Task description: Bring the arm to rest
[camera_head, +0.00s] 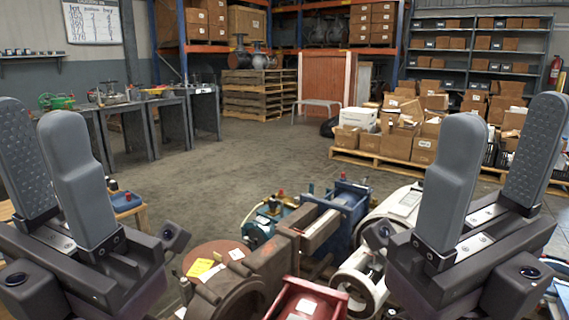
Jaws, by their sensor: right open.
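My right gripper (507,118) stands at the right of the head view with its two grey fingers pointing up. The fingers are well apart and nothing is between them. My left gripper (36,118) stands at the left edge, also with its fingers up. Its fingers are apart and I see nothing held. Both grippers are close to the camera, on either side of a group of machine parts, and hide part of what lies behind them.
Between the grippers lie a brown flanged casting (222,284), a blue machine part (347,200) and a red part (308,301). A pallet of boxes (425,150) stands behind at right. Workbenches (140,104) line the left. The middle floor (225,165) is clear.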

